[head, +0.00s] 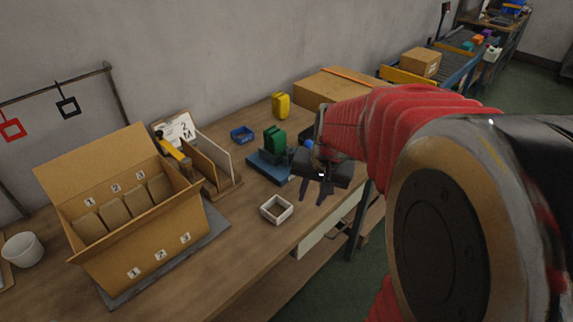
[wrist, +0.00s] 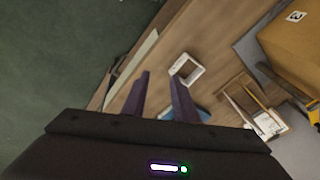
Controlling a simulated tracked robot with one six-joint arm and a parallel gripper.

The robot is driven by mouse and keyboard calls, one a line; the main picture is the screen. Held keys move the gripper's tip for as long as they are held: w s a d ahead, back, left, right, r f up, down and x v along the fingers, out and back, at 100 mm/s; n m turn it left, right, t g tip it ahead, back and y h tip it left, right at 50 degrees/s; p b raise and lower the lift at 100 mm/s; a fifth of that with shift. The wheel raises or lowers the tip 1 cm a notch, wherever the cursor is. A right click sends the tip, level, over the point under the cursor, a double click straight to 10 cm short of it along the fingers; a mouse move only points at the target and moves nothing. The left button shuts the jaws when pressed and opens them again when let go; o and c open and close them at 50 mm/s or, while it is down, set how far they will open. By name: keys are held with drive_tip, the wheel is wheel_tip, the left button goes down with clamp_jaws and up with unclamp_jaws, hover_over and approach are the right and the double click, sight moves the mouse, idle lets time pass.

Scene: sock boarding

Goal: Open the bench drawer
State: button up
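The bench drawer has a pale front (head: 318,237) under the front edge of the wooden bench (head: 255,262). It looks closed, and a dark part that may be its handle shows at its right. In the wrist view the pale front (wrist: 143,52) is a narrow strip along the bench edge, left of my fingers. My gripper (head: 313,197) points down above the bench's front edge, higher than the drawer. Its two dark fingers (wrist: 158,78) are apart with nothing between them. My arm hides part of the bench's right end.
A small white tray (head: 264,213) stands near the front edge, close to my fingers. A blue-based device with a green block (head: 273,141) is behind. An open cardboard box (head: 118,258) fills the left. Green floor (head: 310,300) lies clear before the bench.

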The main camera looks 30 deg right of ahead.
drive_tip(key=w+d+f+m, duration=0.1)
drive_tip(key=d+f+m, duration=0.2)
drive_tip(key=d+f, duration=0.45)
drive_tip(key=m+g, duration=0.1)
drive_tip(key=m, duration=0.2)
hover_over(337, 234)
drive_tip(key=s, duration=0.3)
wheel_tip(337, 234, down, 6)
drive_tip(key=shift+d+f+y, duration=0.1)
drive_tip(key=shift+d+y, duration=0.3)
drive_tip(key=shift+d, duration=0.05)
drive_tip(key=f, duration=0.4)
drive_tip(key=w+f, duration=0.1)
drive_tip(key=f, duration=0.4)
drive_tip(key=w+a+f, duration=0.1)
drive_tip(key=f, duration=0.3)
drive_tip(key=shift+w+f, duration=0.2)
drive_tip(key=shift+f, duration=0.1)
drive_tip(key=shift+c, duration=0.2)
clamp_jaws()
